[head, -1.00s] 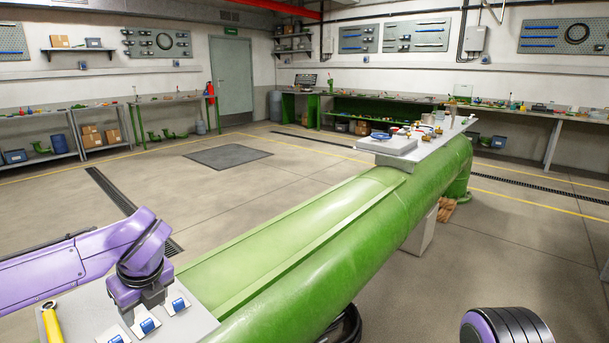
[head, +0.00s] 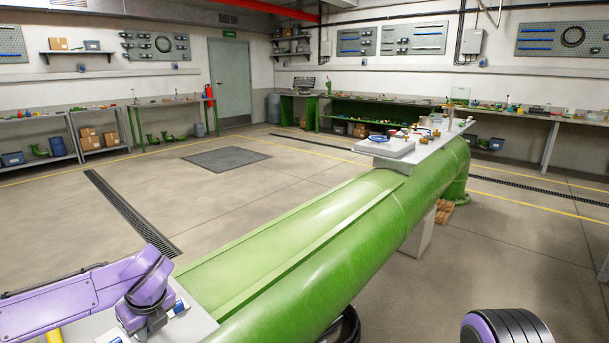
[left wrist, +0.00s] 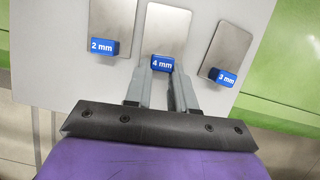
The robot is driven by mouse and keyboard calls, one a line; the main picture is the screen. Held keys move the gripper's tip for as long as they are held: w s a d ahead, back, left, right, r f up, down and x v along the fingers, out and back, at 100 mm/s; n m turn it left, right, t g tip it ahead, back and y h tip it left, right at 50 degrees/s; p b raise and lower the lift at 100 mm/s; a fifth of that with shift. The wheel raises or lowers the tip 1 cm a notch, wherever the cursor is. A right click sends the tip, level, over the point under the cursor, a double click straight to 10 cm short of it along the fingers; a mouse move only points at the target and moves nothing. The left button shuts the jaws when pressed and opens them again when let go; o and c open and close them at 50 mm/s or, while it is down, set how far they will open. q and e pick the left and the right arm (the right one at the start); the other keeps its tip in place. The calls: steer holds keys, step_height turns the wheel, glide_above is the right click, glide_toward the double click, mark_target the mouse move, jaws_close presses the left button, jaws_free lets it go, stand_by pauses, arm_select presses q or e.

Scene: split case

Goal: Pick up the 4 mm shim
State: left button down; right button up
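The 4 mm shim (left wrist: 165,28) is a thin metal plate with a blue labelled tab (left wrist: 162,65), lying on a pale board. It is the middle of three shims in the left wrist view. The fingers of my left gripper (left wrist: 161,75) are close on both sides of this tab, apart from each other. I cannot see clear contact, and the plate lies flat. In the head view my left gripper (head: 147,318) is low over the board and hides the middle shim. My right gripper is not in view.
The 2 mm shim (left wrist: 110,22) lies left of it and the 3 mm shim (left wrist: 230,45) right. A second board (head: 410,156) at the far end carries small parts. The floor behind is open.

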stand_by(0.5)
arm_select(q)
step_height(320, 180, up, 5)
steer(key=p, duration=0.4)
steer(key=shift+d, duration=0.1)
